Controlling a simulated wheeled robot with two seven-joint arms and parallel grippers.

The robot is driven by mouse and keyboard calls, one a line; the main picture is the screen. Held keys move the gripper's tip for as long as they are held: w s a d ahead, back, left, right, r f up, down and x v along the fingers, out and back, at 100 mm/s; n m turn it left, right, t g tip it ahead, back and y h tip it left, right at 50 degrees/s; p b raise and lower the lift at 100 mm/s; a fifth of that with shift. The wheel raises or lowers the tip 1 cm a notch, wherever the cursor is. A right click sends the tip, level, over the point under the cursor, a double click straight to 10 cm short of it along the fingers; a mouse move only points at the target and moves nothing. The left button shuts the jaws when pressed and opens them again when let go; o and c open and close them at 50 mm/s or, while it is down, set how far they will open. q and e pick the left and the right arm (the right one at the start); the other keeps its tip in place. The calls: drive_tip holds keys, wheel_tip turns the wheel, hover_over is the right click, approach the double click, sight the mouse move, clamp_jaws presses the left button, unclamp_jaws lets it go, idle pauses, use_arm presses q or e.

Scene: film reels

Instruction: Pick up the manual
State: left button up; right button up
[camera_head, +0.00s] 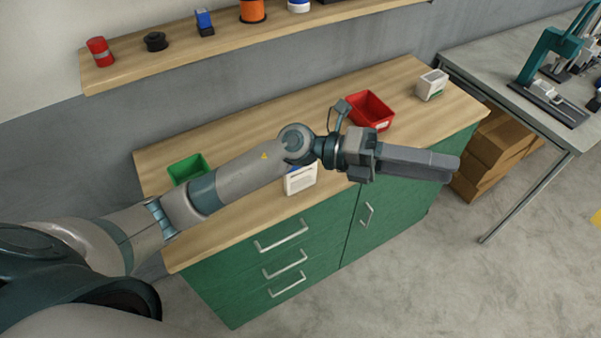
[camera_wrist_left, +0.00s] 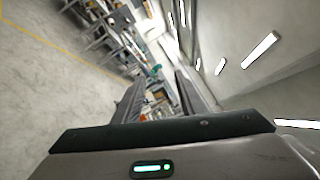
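I cannot make out a thing that is clearly the manual. A white item with a blue top (camera_head: 300,181) stands on the wooden worktop, partly hidden behind my left forearm; it may be a box or a booklet. My left gripper (camera_head: 450,168) is stretched out to the right, above the front edge of the green cabinet, apart from every object. In the left wrist view its two fingers (camera_wrist_left: 160,95) stand apart with nothing between them. My right gripper is not in view.
The wooden worktop (camera_head: 235,140) holds a green bin (camera_head: 187,168), a red bin (camera_head: 371,110) and a white box (camera_head: 432,85). A wall shelf (camera_head: 180,57) carries several small items. A grey table (camera_head: 490,65) with machines stands at the right, with cardboard boxes (camera_head: 497,150) beside the cabinet.

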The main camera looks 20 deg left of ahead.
use_arm(q)
drive_tip(key=w+a+f+m+g+y, duration=0.1)
drive_tip(key=a+f+m+y, duration=0.15)
drive_tip(key=f+y, duration=0.3)
drive_tip(key=w+a+f+m+g+y, duration=0.1)
drive_tip(key=a+f+m+y, duration=0.1)
drive_tip(key=a+f+y, duration=0.3)
drive_tip(key=w+a+y, duration=0.2)
drive_tip(key=a+y, duration=0.1)
drive_tip(key=a, duration=0.4)
drive_tip(key=w+a+f+y, duration=0.1)
drive_tip(key=w+a+y, duration=0.2)
drive_tip(key=a, duration=0.4)
drive_tip(key=w+a+f+t+y, duration=0.1)
drive_tip(key=w+a+y, duration=0.2)
drive_tip(key=a, duration=0.4)
drive_tip(key=shift+a+n, duration=0.15)
drive_tip(key=shift+n, duration=0.2)
drive_tip(key=shift+f, duration=0.15)
